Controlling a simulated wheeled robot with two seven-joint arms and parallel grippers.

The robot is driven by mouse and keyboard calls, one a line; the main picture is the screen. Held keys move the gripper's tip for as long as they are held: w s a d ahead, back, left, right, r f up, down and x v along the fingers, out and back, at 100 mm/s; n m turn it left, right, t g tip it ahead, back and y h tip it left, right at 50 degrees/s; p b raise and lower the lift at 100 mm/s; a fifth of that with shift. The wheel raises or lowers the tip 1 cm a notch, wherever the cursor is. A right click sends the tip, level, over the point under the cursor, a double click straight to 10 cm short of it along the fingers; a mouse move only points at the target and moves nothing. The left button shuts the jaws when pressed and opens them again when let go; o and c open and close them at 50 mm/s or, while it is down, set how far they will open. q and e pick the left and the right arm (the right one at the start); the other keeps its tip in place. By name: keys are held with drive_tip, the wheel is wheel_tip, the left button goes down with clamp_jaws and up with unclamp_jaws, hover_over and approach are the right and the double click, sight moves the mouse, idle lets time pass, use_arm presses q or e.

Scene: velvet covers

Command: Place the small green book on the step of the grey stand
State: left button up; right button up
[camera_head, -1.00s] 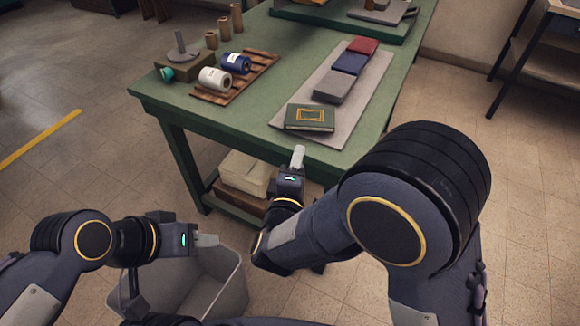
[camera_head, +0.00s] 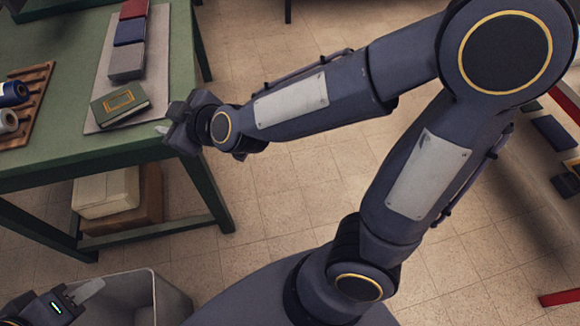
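The small green book (camera_head: 121,102), with a gold frame on its cover, lies flat on the front end of a pale grey mat on the green table. My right gripper (camera_head: 162,130) is just right of the book, at the table's front right corner, and appears apart from it. Its fingers are mostly hidden by its own body. My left gripper (camera_head: 88,291) is low at the lower left, over a grey bin, with pale fingers seen edge-on.
The pale grey mat (camera_head: 97,92) also bears a grey block (camera_head: 127,62), a blue one (camera_head: 130,30) and a red one (camera_head: 133,9) behind the book. A slatted wooden rack (camera_head: 38,80) with spools is at left. The grey bin (camera_head: 165,292) stands on the floor. Open floor lies right of the table.

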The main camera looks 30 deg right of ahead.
drive_tip(key=s+d+f+m+g, duration=0.1)
drive_tip(key=s+d+m+g, duration=0.2)
drive_tip(key=s+d+m, duration=0.2)
drive_tip(key=s+d+f+m+g+h, duration=0.1)
drive_tip(key=s+d+m, duration=0.4)
drive_tip(key=s+d, duration=0.5)
drive_tip(key=s+f+g, duration=0.1)
drive_tip(key=s+g, duration=0.1)
drive_tip(key=s, duration=0.5)
drive_tip(key=shift+d+f, duration=0.25)
drive_tip(key=shift+d, duration=0.15)
